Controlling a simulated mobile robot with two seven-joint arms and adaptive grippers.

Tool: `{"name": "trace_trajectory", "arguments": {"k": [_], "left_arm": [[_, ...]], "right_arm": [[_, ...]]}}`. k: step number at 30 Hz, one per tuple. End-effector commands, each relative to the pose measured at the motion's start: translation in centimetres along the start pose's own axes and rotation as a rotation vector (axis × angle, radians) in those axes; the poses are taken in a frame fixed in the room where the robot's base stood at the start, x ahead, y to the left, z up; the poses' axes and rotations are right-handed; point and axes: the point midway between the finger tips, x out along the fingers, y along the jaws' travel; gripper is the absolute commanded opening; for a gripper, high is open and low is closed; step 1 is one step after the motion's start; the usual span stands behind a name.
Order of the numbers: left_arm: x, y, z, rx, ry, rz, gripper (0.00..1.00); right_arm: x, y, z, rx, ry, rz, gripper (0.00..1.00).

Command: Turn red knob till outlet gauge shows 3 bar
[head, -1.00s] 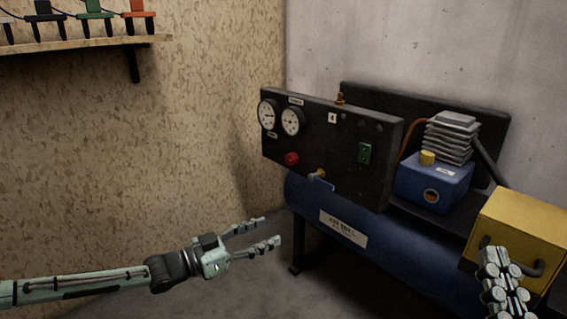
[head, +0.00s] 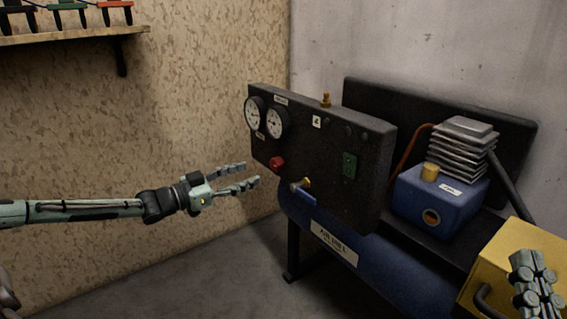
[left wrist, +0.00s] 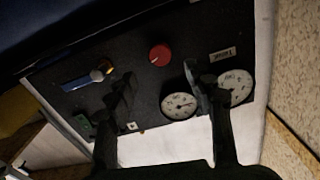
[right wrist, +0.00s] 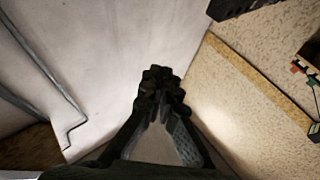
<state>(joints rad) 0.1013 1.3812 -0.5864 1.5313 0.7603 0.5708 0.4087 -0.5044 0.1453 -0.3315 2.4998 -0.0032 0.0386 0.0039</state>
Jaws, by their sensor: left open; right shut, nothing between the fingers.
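The red knob (head: 277,164) is on the front of the black panel (head: 330,150), below two round white gauges, the left one (head: 255,113) and the right one (head: 276,122). Their needles and labels are too small to read surely. My left gripper (head: 252,174) is open and empty, its fingers pointing toward the panel just left of the knob. In the left wrist view the knob (left wrist: 160,55) appears between the fingertips and beyond them, apart from both; one finger partly covers a gauge. My right gripper (head: 537,272) is shut and empty at the lower right.
A brass valve with a blue lever (head: 303,192) sticks out right of the knob, below it. A green switch (head: 350,165) is further right. The blue tank (head: 385,262), blue motor box (head: 438,200) and yellow box (head: 500,258) fill the right. A shelf (head: 70,36) hangs upper left.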

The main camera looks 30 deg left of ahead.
Motion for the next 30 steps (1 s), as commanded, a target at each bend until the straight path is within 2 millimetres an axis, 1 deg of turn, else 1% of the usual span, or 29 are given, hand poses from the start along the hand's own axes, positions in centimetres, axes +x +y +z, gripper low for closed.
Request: {"name": "trace_trajectory", "arguments": {"k": [5, 15, 19, 24, 30], "left_arm": [[0.9, 0.0, 0.0, -0.001, 0.004, -0.001, 0.53], [5.5, 0.0, -0.1, 0.001, 0.006, 0.0, 0.53], [6.8, 0.0, 0.0, -0.001, 0.003, -0.001, 0.53], [7.7, 0.0, 0.0, 0.0, 0.001, -0.001, 0.53], [7.8, 0.0, 0.0, 0.0, 0.0, 0.0, 0.53]], "right_arm": [[0.0, 0.1, -0.3, -0.001, 0.029, 0.001, 0.0], [-0.1, 0.3, -2.0, -0.008, 0.145, 0.003, 0.0], [-0.2, 0.4, -2.3, -0.009, 0.163, 0.004, 0.0], [-0.2, 0.4, -2.6, -0.01, 0.177, 0.004, 0.0], [-0.2, 0.4, -2.6, -0.01, 0.179, 0.004, 0.0]]}}
